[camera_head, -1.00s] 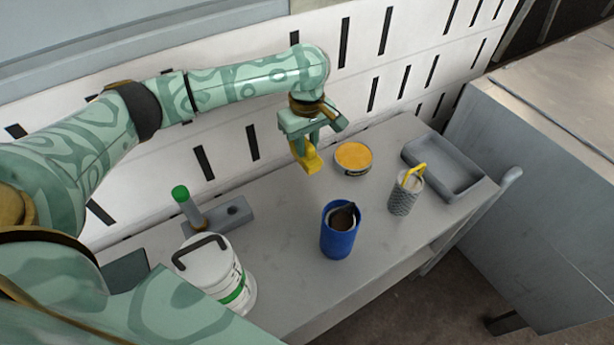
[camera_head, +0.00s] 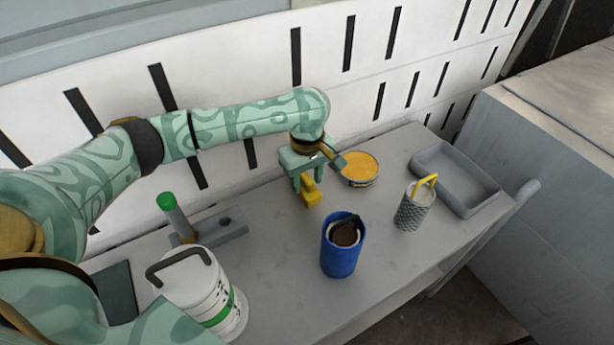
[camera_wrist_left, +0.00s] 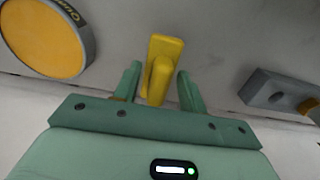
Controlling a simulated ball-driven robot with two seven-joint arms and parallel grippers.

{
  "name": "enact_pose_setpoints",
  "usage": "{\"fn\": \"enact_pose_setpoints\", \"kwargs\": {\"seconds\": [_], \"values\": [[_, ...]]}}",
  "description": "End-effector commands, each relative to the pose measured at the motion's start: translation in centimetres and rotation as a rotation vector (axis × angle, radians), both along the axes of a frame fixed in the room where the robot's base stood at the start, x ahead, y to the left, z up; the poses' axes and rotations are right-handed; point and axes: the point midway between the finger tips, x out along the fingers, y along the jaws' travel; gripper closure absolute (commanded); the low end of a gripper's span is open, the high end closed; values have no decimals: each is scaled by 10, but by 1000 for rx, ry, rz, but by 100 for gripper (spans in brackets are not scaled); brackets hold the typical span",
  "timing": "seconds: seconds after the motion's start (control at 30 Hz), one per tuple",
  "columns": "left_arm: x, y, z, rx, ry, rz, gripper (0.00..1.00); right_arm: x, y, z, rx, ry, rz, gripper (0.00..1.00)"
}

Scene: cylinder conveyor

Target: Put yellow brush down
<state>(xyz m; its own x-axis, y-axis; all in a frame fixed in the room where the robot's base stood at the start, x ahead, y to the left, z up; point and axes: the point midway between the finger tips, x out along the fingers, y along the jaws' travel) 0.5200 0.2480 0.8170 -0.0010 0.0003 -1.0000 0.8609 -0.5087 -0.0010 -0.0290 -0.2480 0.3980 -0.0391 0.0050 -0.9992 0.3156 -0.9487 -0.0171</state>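The yellow brush (camera_head: 310,193) is at the far side of the grey table, directly below my left gripper (camera_head: 309,181). In the left wrist view, the brush (camera_wrist_left: 160,68) lies between the two green fingers of my left gripper (camera_wrist_left: 160,84), with a narrow gap on each side of its handle. The fingers stand apart, so this gripper looks open around the brush. The brush appears to rest on the table, though its underside is hidden. My right gripper is not in view.
A round yellow-topped tin (camera_head: 359,168) stands just right of the gripper. A blue cup (camera_head: 341,255), a mesh holder (camera_head: 412,212), a grey tray (camera_head: 482,196), a white canister (camera_head: 214,305) and a green-capped stand (camera_head: 222,229) are also on the table (camera_head: 285,255).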

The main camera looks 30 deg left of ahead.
Motion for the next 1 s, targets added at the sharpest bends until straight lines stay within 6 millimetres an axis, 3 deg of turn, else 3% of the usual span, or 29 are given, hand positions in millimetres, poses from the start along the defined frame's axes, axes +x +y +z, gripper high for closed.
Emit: {"fn": "enact_pose_setpoints", "kwargs": {"seconds": [0.27, 0.7, 0.83, 1.0], "values": [[0, 0, 4, -1, 0, 0, 58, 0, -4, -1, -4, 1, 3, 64], [0, 0, 104, -1, -5, 0, 58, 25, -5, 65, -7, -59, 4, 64], [0, 0, 119, -2, -3, 1, 58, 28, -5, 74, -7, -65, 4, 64], [0, 0, 123, -2, 1, 1, 58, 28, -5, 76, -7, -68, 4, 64]]}}
